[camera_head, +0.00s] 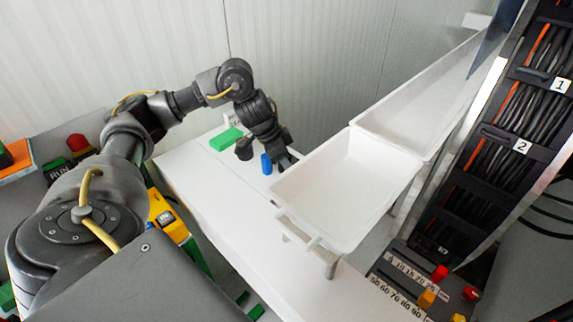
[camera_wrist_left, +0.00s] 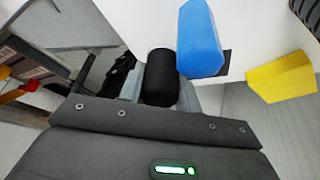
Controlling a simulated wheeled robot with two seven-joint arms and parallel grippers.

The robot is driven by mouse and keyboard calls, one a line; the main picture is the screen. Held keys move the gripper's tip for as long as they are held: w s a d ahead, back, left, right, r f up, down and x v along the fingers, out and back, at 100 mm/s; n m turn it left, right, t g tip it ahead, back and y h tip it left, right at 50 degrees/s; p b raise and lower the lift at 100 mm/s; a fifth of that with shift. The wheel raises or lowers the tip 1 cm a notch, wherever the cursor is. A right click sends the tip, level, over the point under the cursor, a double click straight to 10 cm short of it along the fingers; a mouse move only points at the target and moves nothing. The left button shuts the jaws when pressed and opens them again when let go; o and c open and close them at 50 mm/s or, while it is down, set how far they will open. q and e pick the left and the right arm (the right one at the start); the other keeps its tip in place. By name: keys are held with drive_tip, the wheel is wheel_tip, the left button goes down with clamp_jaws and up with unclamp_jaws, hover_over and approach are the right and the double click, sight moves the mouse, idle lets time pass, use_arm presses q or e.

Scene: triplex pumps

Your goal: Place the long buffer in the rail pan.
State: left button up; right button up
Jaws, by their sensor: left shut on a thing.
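My left gripper (camera_head: 278,156) hangs low over the white bench beside the rail pan. In the left wrist view its two grey fingers (camera_wrist_left: 160,90) are shut on a black cylinder (camera_wrist_left: 161,66), which I take to be the long buffer. The head view does not show the buffer clearly. The rail pan, which I take to be the white open tray (camera_head: 345,190), stands just right of the gripper and looks empty inside. My right gripper is not in view.
A blue block (camera_head: 266,164) stands close beside the gripper and also shows in the left wrist view (camera_wrist_left: 201,40). A green block (camera_head: 226,139) lies left of it. A yellow block (camera_wrist_left: 281,78) is nearby. A second white tray (camera_head: 420,105) adjoins behind. A cable rack (camera_head: 500,150) stands right.

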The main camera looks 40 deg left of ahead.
use_arm(q)
drive_tip(key=shift+f, duration=0.5)
drive_tip(key=shift+f, duration=0.1)
drive_tip(key=o, duration=1)
